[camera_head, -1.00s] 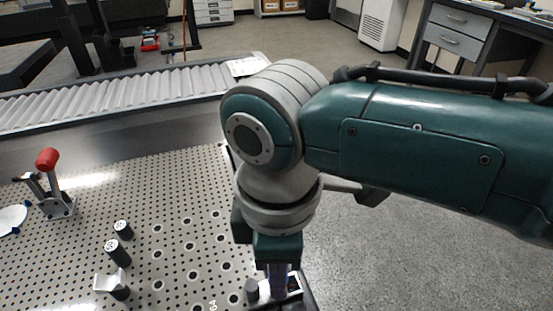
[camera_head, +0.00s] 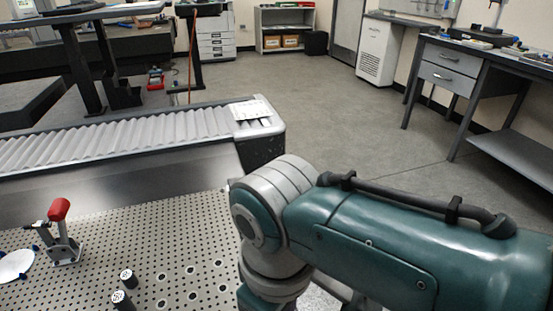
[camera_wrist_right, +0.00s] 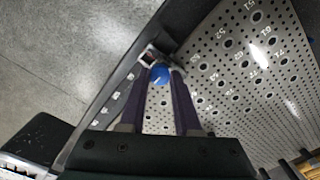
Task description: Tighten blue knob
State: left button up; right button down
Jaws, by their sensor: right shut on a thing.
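The blue knob (camera_wrist_right: 160,74) shows in the right wrist view, near the edge of the perforated plate (camera_wrist_right: 215,100). My right gripper (camera_wrist_right: 162,72) has its two fingertips on either side of the knob and is shut on it. In the head view my right arm comes in from the right and reaches down past the lower edge. The gripper and the knob are out of sight there. My left gripper is in neither view.
A clamp with a red handle (camera_head: 59,209) stands on the plate at left. Two dark cylinders (camera_head: 127,278) stand on the plate near the bottom. A ribbed conveyor (camera_head: 110,138) runs behind the plate. Grey floor (camera_head: 330,110) lies open beyond.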

dwell(0.4)
jog(key=c, duration=0.6)
grip_release()
notch_tip(320, 180, up, 10)
jog(key=p, duration=0.5)
